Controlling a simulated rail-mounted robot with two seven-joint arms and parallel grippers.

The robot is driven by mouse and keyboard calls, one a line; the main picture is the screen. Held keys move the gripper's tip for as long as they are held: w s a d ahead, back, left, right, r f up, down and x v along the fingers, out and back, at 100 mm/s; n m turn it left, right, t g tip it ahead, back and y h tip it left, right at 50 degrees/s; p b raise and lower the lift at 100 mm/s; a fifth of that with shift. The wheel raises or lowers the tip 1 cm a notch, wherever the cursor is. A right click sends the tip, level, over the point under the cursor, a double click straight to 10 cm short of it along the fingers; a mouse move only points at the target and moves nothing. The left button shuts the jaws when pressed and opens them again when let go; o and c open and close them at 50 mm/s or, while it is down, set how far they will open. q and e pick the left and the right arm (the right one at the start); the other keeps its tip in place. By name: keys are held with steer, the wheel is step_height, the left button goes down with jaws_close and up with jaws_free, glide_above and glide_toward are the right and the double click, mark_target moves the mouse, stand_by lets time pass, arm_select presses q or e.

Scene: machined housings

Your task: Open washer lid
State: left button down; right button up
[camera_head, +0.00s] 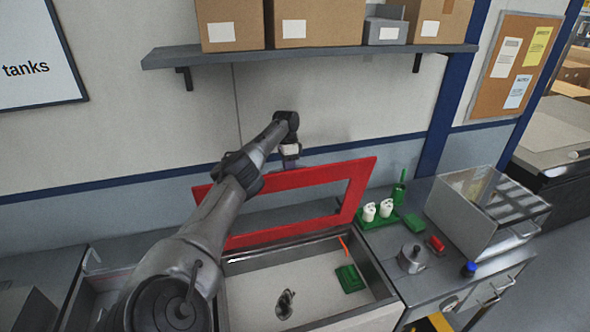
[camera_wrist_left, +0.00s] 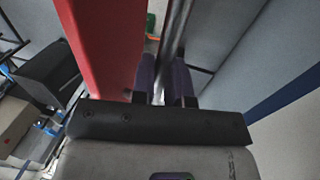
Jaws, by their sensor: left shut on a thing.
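The washer lid (camera_head: 357,190) is a red frame with an open middle, standing raised and tilted at the back of the washer (camera_head: 250,292). My left gripper (camera_head: 290,161) is at the lid's upper edge in the head view. In the left wrist view, the fingers of my left gripper (camera_wrist_left: 163,88) are shut on a grey metal bar (camera_wrist_left: 177,35) beside the red lid (camera_wrist_left: 105,45). The exact joint of bar and lid is hidden. In the washer lie a metal part (camera_head: 285,303) and a green block (camera_head: 349,279). My right gripper is out of view.
On the bench right of the washer stand a green holder with white parts (camera_head: 377,210), a metal housing (camera_head: 412,257), a red part (camera_head: 436,244) and a clear-lidded box (camera_head: 470,232). A shelf (camera_head: 310,52) with cartons hangs above my left gripper.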

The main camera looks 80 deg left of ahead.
arm_select(q)
steer(key=shift+a+f, duration=0.25)
steer(key=shift+f, duration=0.1)
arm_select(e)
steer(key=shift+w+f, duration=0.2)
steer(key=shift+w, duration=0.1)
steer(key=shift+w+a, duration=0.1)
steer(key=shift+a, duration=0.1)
arm_select(q)
steer(key=c, duration=1.5)
jaws_free()
steer(key=shift+s, duration=0.15)
steer(key=shift+o, duration=0.7)
steer(key=shift+s+d+f, duration=0.1)
steer(key=shift+d+f, duration=0.05)
steer(key=shift+o, duration=1.2)
steer(key=shift+r, duration=0.25)
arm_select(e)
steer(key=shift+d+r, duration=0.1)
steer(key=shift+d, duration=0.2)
arm_select(q)
steer(key=shift+r, duration=0.1)
